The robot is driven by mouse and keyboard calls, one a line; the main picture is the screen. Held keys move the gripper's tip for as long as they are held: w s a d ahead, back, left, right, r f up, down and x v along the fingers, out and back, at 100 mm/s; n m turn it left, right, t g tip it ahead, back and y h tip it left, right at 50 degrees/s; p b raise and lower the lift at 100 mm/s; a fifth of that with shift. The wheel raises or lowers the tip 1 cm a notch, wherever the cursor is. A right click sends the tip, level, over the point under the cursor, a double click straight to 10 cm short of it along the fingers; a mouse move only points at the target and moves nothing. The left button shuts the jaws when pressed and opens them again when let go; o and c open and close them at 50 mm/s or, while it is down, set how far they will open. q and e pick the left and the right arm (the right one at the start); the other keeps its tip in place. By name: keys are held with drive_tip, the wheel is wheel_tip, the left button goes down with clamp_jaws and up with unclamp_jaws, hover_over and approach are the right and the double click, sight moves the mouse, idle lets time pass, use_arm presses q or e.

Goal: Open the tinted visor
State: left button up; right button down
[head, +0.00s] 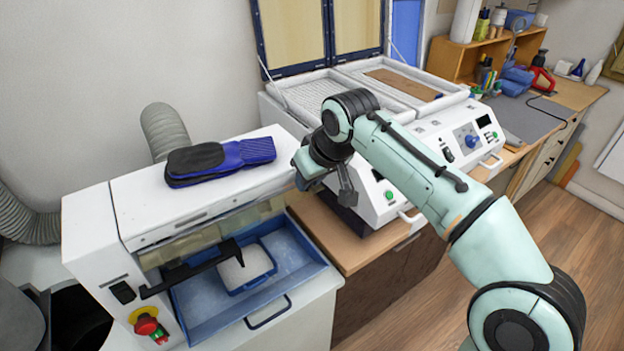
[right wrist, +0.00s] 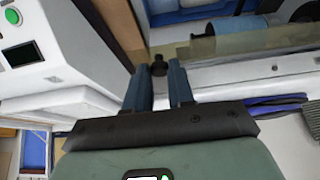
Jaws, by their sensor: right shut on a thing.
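The tinted visor (head: 207,237) is a see-through yellowish-brown panel on the front of the white machine at the left. A black bar handle (head: 190,276) stands out in front of it, over a blue tray. The visor's edge also shows as a tinted strip in the right wrist view (right wrist: 235,45). My right gripper (head: 316,180) is at the machine's right end. In the right wrist view its blue fingers (right wrist: 160,71) are closed around a small black part (right wrist: 159,65). I cannot tell whether this part belongs to the visor. My left gripper is not in view.
Blue-and-black gloves (head: 215,160) lie on the machine top. The blue tray (head: 300,262) holds a white block. A white press (head: 465,135) with its lid up stands to the right. An emergency stop (head: 146,325) is at the front left. Floor is free at the right.

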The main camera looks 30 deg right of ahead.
drive_tip(key=shift+w+r+g, duration=0.4)
drive_tip(key=shift+w+g, duration=0.05)
drive_tip(key=shift+g, duration=0.65)
drive_tip(key=c, duration=1)
unclamp_jaws()
drive_tip(key=shift+r, duration=0.1)
drive_tip(key=v, duration=0.7)
drive_tip(key=shift+a+r, duration=0.2)
drive_tip(key=shift+r, duration=0.05)
drive_tip(key=shift+w, duration=0.1)
drive_tip(key=shift+g, duration=0.3)
